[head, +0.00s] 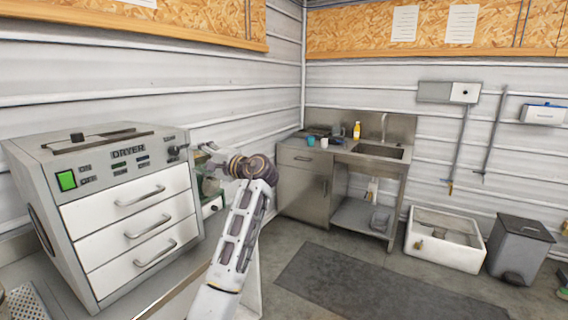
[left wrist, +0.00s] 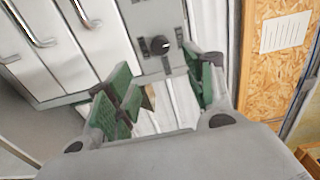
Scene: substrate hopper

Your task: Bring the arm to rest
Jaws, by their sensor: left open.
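My left arm (head: 240,235) reaches up from the bottom middle of the head view, with its wrist bent to the left. My left gripper (head: 208,172) is beside the right side of the dryer, partly hidden by the wrist. In the left wrist view, my left gripper (left wrist: 162,92) has its green-padded fingers apart, with nothing held between them. The grey dryer (head: 105,155) has three white drawers, all shut, and a lit green switch. Its front, with a black knob (left wrist: 159,45), also shows in the left wrist view. My right gripper is not in view.
The dryer stands on a bench at the left. A steel sink unit (head: 310,180) with cups and a yellow bottle is at the back. A white basin (head: 445,240) and a grey bin (head: 518,250) stand to the right. A dark mat (head: 375,285) lies on the open floor.

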